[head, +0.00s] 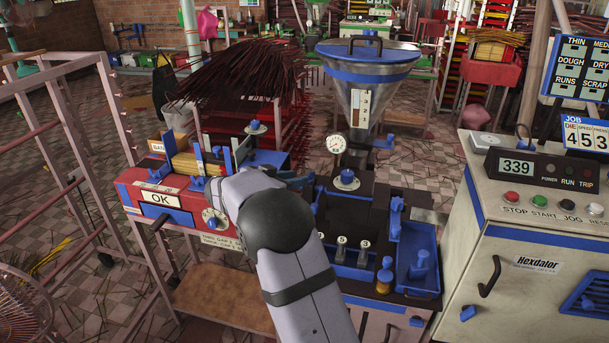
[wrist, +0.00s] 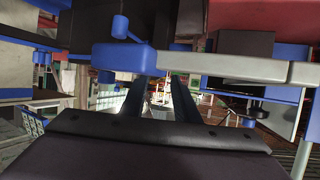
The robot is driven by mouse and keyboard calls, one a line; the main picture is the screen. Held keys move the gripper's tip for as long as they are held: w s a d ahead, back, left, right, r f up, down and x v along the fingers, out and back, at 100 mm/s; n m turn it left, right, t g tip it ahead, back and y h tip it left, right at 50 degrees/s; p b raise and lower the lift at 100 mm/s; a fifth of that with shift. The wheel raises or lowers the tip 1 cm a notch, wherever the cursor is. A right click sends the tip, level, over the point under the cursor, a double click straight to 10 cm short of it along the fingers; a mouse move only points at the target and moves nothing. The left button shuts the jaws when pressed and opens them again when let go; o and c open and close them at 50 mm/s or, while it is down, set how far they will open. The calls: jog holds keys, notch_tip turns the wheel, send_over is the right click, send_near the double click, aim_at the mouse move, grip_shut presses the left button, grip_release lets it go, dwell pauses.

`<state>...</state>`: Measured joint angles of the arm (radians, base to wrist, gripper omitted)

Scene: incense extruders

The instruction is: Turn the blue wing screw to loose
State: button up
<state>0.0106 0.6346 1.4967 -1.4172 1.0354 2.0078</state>
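My gripper (head: 237,156) is at the red-and-blue station on the left, largely hidden behind my own wrist in the head view. In the wrist view its two dark fingers (wrist: 160,86) stand apart with nothing seen between them. A blue part with a small upright peg (wrist: 123,57) lies just beyond and above the fingers, beside a grey bar (wrist: 235,67). I cannot tell whether this is the wing screw. In the head view, blue knobs show on a pale disc (head: 255,126) behind the gripper and on another disc (head: 347,179) to its right.
The red station (head: 135,193) carries upright blue plates close to the gripper. A funnel hopper (head: 367,85) stands behind, with a gauge (head: 336,143) below it. A blue tray (head: 418,262) and a white control cabinet (head: 535,235) are to the right. A rack (head: 105,95) stands left.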

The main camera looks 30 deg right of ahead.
jog(key=shift+p+x, duration=0.7)
jog(key=shift+x, duration=2)
grip_shut()
